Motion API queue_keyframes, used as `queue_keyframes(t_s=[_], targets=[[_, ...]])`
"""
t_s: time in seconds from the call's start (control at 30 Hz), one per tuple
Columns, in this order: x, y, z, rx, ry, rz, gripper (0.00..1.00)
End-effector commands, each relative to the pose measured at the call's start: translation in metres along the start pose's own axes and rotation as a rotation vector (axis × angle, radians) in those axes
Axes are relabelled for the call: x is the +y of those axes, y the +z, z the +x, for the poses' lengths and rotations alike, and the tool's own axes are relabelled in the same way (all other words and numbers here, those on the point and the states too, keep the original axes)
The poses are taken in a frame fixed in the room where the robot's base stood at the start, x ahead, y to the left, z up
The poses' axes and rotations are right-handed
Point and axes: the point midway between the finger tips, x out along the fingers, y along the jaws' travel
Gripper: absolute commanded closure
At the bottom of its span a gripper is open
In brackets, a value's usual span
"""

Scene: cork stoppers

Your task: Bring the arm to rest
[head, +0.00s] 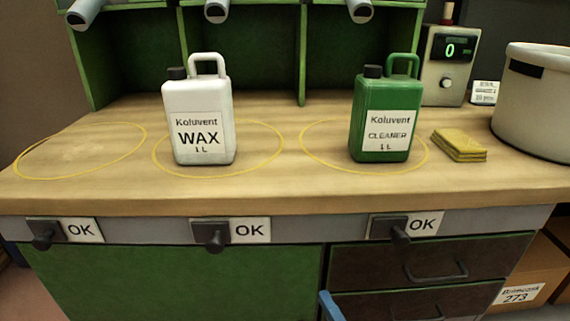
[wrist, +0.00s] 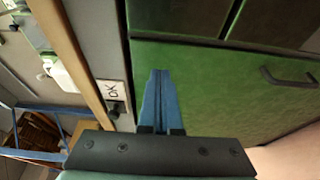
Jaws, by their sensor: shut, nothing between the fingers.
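My gripper (wrist: 156,98) shows in the wrist view with its two blue fingers shut side by side and nothing between them. It is in front of the green cabinet front (wrist: 200,90), below the benchtop edge. In the head view only a small blue piece of it (head: 329,306) shows at the bottom edge; the rest is out of frame. It seems apart from everything around it, though the distance to the cabinet is hard to tell.
On the bench (head: 300,196) stand a white WAX jug (head: 198,115), a green CLEANER jug (head: 384,110), yellow cloths (head: 459,145) and a large pot (head: 532,105). Black knobs (head: 212,235) beside OK labels stick out along the front. Drawer handles (head: 435,272) protrude at right.

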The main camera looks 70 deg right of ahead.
Motion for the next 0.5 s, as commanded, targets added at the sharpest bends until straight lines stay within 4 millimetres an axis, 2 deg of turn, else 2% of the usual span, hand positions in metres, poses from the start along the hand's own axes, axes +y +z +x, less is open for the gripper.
queue_keyframes(t_s=[0.23,0.3,0.37,0.47,0.5], targets=[[0.001,0.001,-0.001,0.000,0.000,0.000,1.00],[0.005,-0.006,0.003,0.005,0.014,0.030,1.00],[0.013,-0.021,0.010,0.015,0.038,0.089,1.00],[0.040,-0.061,0.027,0.046,0.103,0.264,1.00],[0.055,-0.081,0.034,0.064,0.131,0.355,1.00]])
